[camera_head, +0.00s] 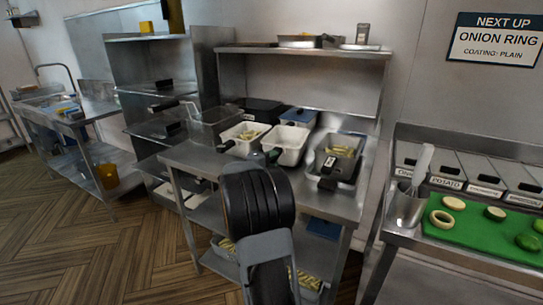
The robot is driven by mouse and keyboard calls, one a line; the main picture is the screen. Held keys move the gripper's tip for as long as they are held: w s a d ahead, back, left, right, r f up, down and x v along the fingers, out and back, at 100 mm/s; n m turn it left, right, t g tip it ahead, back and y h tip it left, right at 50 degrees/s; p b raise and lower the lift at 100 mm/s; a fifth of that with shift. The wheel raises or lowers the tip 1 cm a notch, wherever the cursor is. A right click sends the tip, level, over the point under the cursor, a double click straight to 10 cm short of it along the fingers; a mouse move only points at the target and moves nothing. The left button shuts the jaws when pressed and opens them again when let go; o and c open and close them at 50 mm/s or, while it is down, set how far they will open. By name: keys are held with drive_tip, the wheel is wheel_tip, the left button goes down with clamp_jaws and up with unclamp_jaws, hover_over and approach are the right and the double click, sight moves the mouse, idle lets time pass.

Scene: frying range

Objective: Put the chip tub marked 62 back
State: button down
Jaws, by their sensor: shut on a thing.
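My arm reaches from the bottom centre toward the steel table, and its thick black joint hides much of what lies beyond. The dark tips of my gripper (262,158) show just past that joint, at the front of a white tub (291,143). They appear shut on the tub's dark handle, though the contact is mostly hidden. This tub looks largely empty inside. To its left is a white tub of chips (243,137) with a black handle. I cannot read the number 62 on any tub.
The steel table (190,157) is crowded, with a wire basket (208,122) at its left. A shelf (300,50) runs above. More chips lie on the lower shelf. A green board (480,225) and a metal cup (407,207) stand at right. Floor is open at left.

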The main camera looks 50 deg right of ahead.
drive_tip(key=shift+f, duration=0.35)
drive_tip(key=shift+f+b, duration=0.35)
drive_tip(key=shift+b, duration=0.5)
idle(0.6)
drive_tip(key=c, duration=0.8)
unclamp_jaws()
drive_tip(key=shift+c, duration=0.2)
